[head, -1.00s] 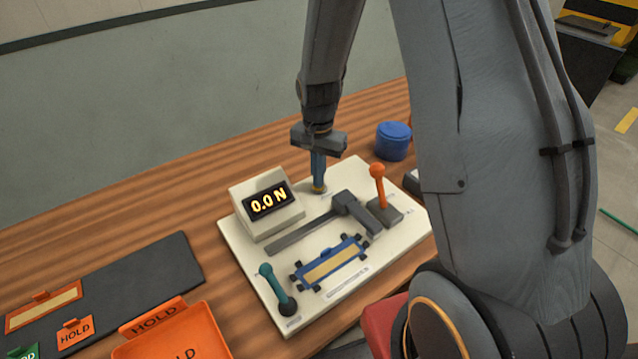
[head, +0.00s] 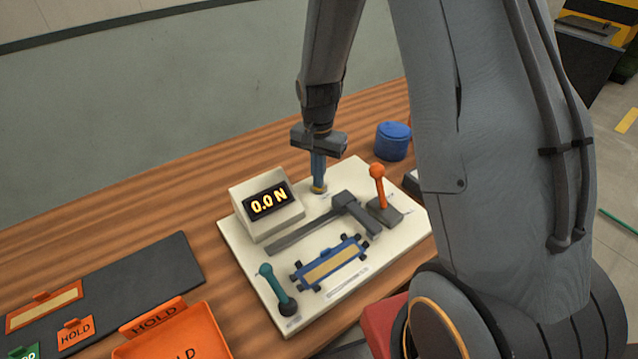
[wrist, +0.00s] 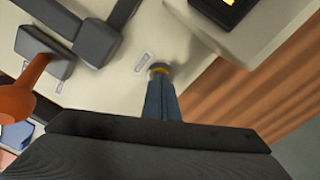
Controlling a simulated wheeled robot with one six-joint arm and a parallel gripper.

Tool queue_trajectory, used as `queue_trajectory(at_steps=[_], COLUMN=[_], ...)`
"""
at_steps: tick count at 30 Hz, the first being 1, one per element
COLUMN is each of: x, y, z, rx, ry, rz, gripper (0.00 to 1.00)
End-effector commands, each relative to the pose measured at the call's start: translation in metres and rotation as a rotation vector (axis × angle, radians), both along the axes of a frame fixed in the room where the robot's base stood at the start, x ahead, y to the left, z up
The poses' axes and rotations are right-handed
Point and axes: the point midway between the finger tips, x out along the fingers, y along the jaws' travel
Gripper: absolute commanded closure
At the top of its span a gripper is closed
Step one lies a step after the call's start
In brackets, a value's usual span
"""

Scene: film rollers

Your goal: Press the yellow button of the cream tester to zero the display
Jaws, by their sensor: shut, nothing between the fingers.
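The cream tester (head: 240,255) lies on the wooden table, and its display (head: 268,201) reads 0.0 N. My gripper (head: 318,187) is shut and empty, pointing down with its blue fingertips at the yellow button (head: 319,190) near the tester's back edge. In the wrist view the fingertips (wrist: 160,76) meet the yellow button (wrist: 159,67), and only a rim of it shows around them. They look to be touching it, but I cannot tell how far it is pressed.
An orange-knobbed lever (head: 378,185) and a dark grey arm (head: 340,210) stand close to my gripper. A teal-handled lever (head: 272,285) and a blue-framed piece (head: 330,263) are at the front. A blue round container (head: 393,141) stands behind right; an orange HOLD tray (head: 200,318) is front left.

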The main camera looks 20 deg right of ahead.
Motion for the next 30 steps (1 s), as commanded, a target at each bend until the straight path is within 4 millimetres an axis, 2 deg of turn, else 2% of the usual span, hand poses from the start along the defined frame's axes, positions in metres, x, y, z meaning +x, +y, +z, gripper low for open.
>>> queue_trajectory(at_steps=[17,30], x=[-0.002,-0.001], y=[0.0,0.0], z=[-0.001,0.03], rx=[0.001,0.0], ry=[0.004,0.001], rz=[0.0,0.0], gripper=[1.0,1.0])
